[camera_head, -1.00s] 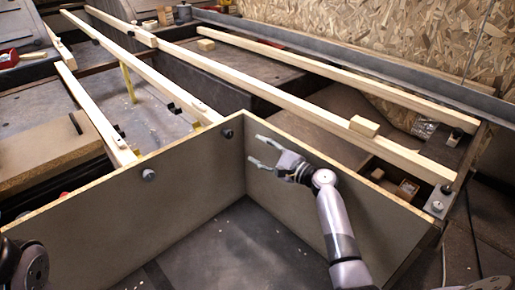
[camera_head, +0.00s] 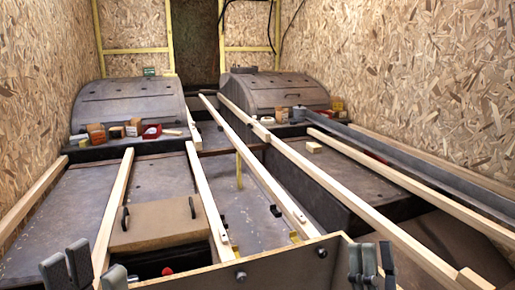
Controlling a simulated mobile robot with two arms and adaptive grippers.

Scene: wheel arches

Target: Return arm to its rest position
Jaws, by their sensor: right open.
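My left gripper (camera_head: 82,268) is at the bottom left corner, with its grey fingers pointing up and gaps showing between them; it looks open and holds nothing that I can see. My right gripper (camera_head: 371,264) is at the bottom edge, right of the middle. Its fingers point up, apart and empty, in front of the near wooden panel (camera_head: 270,268). The arms behind both grippers are cut off by the picture's lower edge.
Long wooden beams (camera_head: 262,165) run away from me across the bay. Two grey wheel arches (camera_head: 130,103) stand at the back with small boxes (camera_head: 97,133) before them. A brown board (camera_head: 160,222) lies at the left. Chipboard walls (camera_head: 420,70) close both sides.

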